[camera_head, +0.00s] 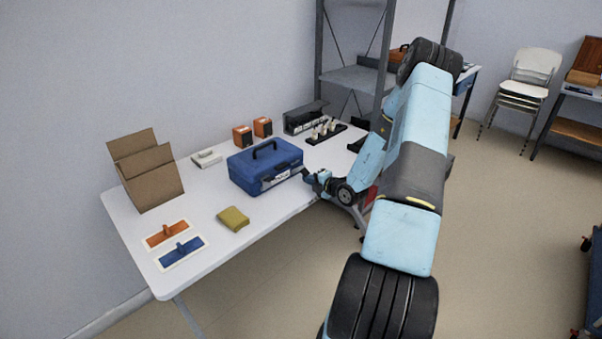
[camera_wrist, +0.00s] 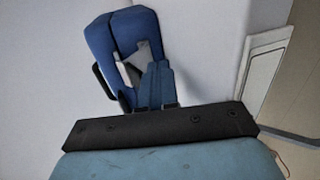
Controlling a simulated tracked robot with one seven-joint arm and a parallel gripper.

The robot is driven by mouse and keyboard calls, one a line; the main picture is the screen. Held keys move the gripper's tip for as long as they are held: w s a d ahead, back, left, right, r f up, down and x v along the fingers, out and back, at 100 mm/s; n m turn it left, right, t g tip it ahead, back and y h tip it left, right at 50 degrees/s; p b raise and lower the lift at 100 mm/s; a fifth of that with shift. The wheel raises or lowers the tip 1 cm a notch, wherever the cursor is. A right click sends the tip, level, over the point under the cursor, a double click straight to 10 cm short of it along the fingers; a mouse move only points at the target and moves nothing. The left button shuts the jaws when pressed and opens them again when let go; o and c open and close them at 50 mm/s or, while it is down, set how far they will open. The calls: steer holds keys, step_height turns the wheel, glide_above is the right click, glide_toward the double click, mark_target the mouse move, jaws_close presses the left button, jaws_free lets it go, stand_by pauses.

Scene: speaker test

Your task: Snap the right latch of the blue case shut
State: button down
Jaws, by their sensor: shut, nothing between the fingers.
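The blue case (camera_head: 252,172) stands on the white table with its lid down and a dark handle (camera_head: 264,147) on top. A pale grey patch shows on its front at the right; I cannot tell if it is the latch or a label. In the wrist view the blue case (camera_wrist: 101,38) appears turned, with a pale grey piece (camera_wrist: 134,77) beside the fingers. My gripper (camera_head: 307,174) is shut and empty at the right end of the case; it also shows in the wrist view (camera_wrist: 157,68). Contact and the right latch's state are unclear.
Two orange-and-black boxes (camera_head: 243,136) and a grey rack (camera_head: 303,118) stand behind the case. A yellow sponge-like block (camera_head: 233,218), two flat tools (camera_head: 181,250) and a cardboard holder (camera_head: 150,182) are left on the table (camera_head: 200,205). The table's front edge lies under my arm.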

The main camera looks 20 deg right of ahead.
steer(key=shift+s, duration=0.1)
steer(key=f+v, duration=0.1)
steer(key=v, duration=0.5)
steer(key=shift+s+d+f, duration=0.2)
steer(key=shift+s, duration=0.25)
stand_by(0.4)
